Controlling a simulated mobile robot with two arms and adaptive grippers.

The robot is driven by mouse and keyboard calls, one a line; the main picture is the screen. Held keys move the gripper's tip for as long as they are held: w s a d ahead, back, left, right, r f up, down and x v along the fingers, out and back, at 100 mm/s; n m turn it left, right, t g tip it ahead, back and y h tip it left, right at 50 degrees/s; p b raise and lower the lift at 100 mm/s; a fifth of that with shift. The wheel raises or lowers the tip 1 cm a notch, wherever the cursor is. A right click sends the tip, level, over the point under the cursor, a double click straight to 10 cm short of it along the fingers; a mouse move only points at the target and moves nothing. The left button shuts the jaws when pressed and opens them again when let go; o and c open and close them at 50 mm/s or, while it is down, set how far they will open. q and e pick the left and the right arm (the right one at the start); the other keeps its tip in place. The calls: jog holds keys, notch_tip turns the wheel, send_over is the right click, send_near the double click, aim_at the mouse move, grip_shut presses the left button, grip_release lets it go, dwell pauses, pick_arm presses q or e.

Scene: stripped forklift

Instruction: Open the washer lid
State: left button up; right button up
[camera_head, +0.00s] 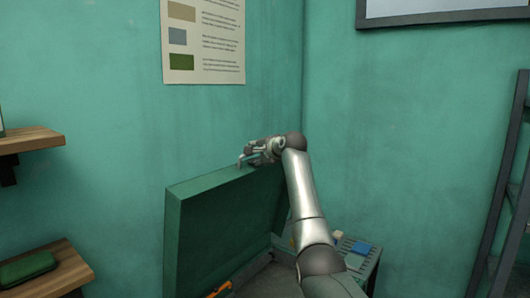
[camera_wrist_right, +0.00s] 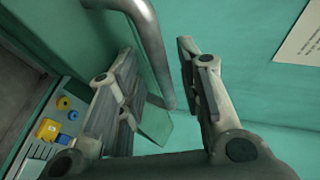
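The green washer lid (camera_head: 225,220) stands raised, close to upright, in the middle of the head view, with the washer's grey inside (camera_head: 268,278) showing below it. My right gripper (camera_head: 246,160) is at the lid's top edge. In the right wrist view my right gripper (camera_wrist_right: 160,98) has its two fingers spread apart. A bent metal handle bar (camera_wrist_right: 150,48) runs down into the gap between them, and I see no finger closed on it. The handle is hard to make out in the head view. My left gripper is not in view.
A grey side surface (camera_head: 365,262) right of the lid carries a blue item (camera_head: 361,248) and a yellowish one (camera_head: 338,236). Wooden shelves (camera_head: 45,278) are at left, a dark rack (camera_head: 500,210) at right. The teal wall (camera_head: 400,120) is close behind. An orange object (camera_head: 218,290) lies low in front.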

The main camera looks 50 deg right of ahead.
jog(key=v, duration=1.1)
jog(key=shift+a, duration=0.1)
dwell(0.4)
